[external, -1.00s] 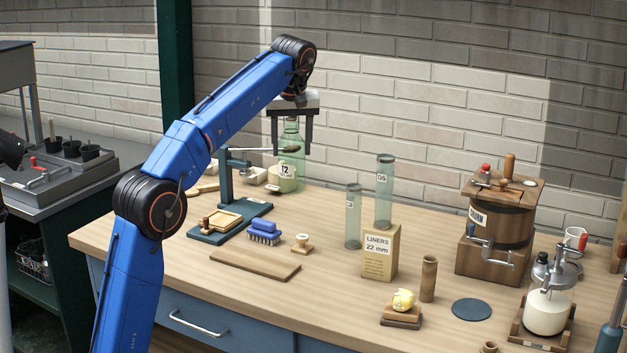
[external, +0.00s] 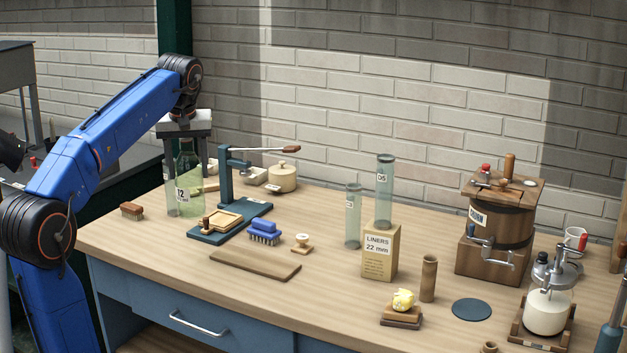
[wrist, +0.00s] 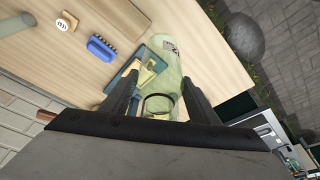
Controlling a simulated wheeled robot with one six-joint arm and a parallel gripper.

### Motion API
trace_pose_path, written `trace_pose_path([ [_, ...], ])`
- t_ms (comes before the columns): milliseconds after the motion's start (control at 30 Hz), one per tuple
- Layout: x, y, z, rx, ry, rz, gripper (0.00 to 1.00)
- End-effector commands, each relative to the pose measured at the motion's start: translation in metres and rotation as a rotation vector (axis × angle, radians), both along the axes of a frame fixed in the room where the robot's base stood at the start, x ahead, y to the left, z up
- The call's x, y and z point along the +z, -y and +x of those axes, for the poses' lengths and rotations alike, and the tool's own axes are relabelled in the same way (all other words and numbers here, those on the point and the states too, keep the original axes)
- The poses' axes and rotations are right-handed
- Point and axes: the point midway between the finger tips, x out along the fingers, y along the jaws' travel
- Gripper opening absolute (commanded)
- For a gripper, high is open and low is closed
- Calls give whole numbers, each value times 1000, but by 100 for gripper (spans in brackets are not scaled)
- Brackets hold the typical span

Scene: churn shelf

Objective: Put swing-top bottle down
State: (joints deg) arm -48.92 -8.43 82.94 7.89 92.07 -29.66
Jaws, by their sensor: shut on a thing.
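The swing-top bottle (external: 185,185) is clear green glass with a label, upright at the left end of the bench. My gripper (external: 187,150) is above it, with its fingers on either side of the bottle's upper part, shut on it. In the wrist view the bottle (wrist: 178,55) extends away from between my gripper's fingers (wrist: 160,100). I cannot tell whether the bottle's base touches the bench top (external: 330,292) or hangs just above it.
A blue brush (external: 264,231) and a wooden board (external: 255,265) lie farther right. The bench's left edge is near.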

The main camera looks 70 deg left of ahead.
Motion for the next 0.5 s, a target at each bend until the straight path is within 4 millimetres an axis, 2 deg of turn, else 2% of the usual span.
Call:
trace_pose_path([
  [33, -3, 4, -11, 4, 1, 1, 7],
  [200, -10, 15, -31, 2, 2, 2, 7],
  [367, -21, 18, -37, 1, 1, 1, 7],
  [500, -43, 19, -38, 0, 1, 0, 7],
])
